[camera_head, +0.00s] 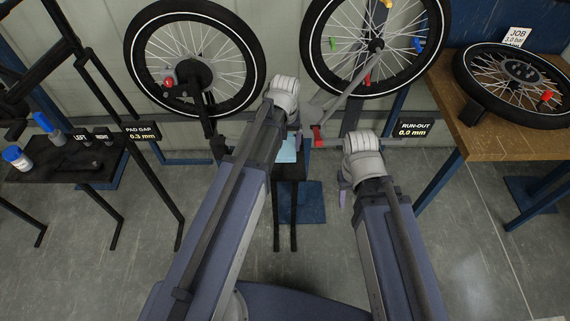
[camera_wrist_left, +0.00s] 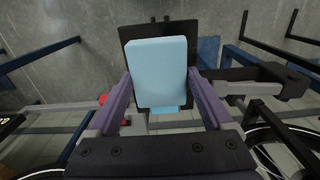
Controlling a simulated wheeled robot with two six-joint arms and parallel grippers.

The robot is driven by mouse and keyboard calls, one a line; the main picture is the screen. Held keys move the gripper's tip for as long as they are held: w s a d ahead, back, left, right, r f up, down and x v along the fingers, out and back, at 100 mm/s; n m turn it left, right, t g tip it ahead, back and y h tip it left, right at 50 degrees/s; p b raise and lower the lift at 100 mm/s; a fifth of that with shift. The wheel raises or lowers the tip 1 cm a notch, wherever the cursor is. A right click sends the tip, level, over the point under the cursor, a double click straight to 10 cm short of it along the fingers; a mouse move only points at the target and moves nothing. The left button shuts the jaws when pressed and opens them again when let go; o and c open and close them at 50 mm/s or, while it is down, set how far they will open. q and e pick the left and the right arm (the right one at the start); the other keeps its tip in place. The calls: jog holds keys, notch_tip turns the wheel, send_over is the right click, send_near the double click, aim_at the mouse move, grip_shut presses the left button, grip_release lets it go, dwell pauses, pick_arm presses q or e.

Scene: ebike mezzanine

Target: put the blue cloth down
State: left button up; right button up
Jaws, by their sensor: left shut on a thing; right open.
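The light blue cloth (camera_head: 287,150) is a folded block below my left wrist in the head view. In the left wrist view the cloth (camera_wrist_left: 158,72) sits between the two purple fingers of my left gripper (camera_wrist_left: 160,92), which is shut on it. In the head view my left gripper (camera_head: 293,132) is mostly hidden by its own wrist. The cloth is over a small black stand top (camera_head: 290,173); I cannot tell whether it touches it. My right gripper (camera_head: 343,196) is open and empty, to the right of the stand.
Two bike wheels (camera_head: 195,60) (camera_head: 375,45) stand behind, with a red-tipped arm (camera_head: 318,135) near my left gripper. A black tray with bottles (camera_head: 70,160) is at left. A wooden bench (camera_head: 500,140) with a wheel is at right. Grey floor is clear in front.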

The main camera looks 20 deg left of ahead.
aim_at(285, 165)
pick_arm(q)
jog(key=shift+f+b, duration=3.1)
jog(key=shift+f, duration=0.65)
jog(key=shift+f, duration=0.1)
jog(key=shift+f, duration=0.2)
jog(key=o, duration=1)
jog(key=shift+r, duration=0.15)
jog(key=shift+c, duration=0.2)
jog(key=shift+r, duration=0.1)
notch_tip(285, 165, up, 12)
jog(key=p, duration=1.2)
jog(key=shift+r, duration=0.1)
jog(key=s+d+m+y, duration=0.1)
jog(key=s+d+m, duration=0.6)
jog(key=s+d, duration=0.3)
jog(key=s, duration=0.4)
jog(key=shift+d, duration=0.25)
jog(key=shift+s, duration=0.1)
